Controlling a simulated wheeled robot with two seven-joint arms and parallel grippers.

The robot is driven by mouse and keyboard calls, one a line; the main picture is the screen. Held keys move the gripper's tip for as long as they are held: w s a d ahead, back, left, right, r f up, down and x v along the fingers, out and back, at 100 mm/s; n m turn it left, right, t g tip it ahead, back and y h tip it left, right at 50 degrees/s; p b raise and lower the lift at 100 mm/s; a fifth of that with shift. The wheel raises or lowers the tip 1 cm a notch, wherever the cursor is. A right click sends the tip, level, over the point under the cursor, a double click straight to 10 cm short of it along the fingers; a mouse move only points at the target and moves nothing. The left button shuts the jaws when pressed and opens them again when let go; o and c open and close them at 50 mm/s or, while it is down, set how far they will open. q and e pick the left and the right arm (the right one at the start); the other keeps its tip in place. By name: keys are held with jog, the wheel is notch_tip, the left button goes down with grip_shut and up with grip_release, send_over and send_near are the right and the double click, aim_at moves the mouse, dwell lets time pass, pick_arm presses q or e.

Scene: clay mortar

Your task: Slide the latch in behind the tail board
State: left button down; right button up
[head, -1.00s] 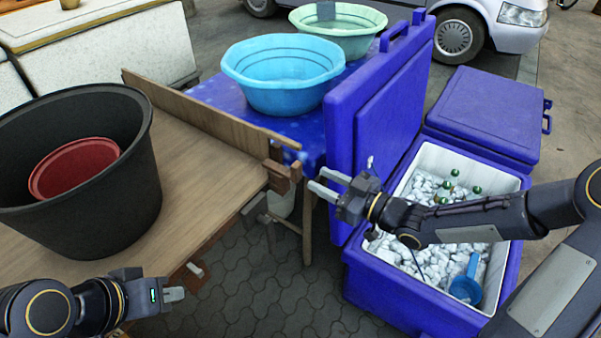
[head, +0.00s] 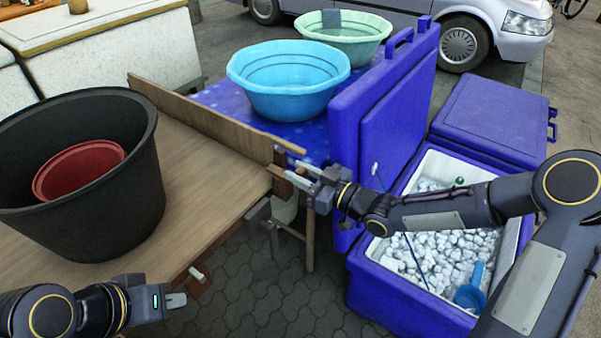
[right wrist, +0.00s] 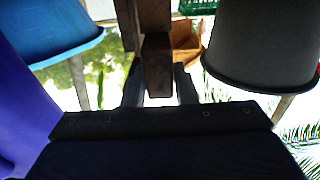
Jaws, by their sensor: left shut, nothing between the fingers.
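The tail board (head: 205,115) is a long wooden plank standing on edge along the back of the table. The latch, a small brown wooden block (head: 279,182), is at the table's corner by the board's right end; in the right wrist view the block (right wrist: 158,68) shows end-on. My right gripper (head: 294,173) is at this block, its open fingers on either side of it. A narrow gap shows beside the right finger in the wrist view. Whether the latch is behind the board cannot be told. My left gripper (head: 177,300) is shut and empty near the table's front edge.
A black tub (head: 90,215) holding a red basin (head: 75,170) stands on the table (head: 200,190). A blue basin (head: 285,100) is on a blue cloth behind the board. The open blue cooler (head: 400,318) with ice stands under my right arm, its raised lid (head: 385,110) close by.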

grip_shut()
jog(key=shift+w+a+f, duration=0.1)
jog(key=shift+w+a, duration=0.05)
jog(key=shift+a, duration=0.05)
jog(key=b+x, duration=0.2)
jog(key=x, duration=0.1)
jog(key=shift+w+a, duration=0.15)
jog(key=shift+a, duration=0.1)
jog(key=shift+o, duration=1.5)
grip_release()
jog(key=shift+w+a, duration=0.1)
jog(key=p+v, duration=0.1)
jog(key=v, duration=0.7)
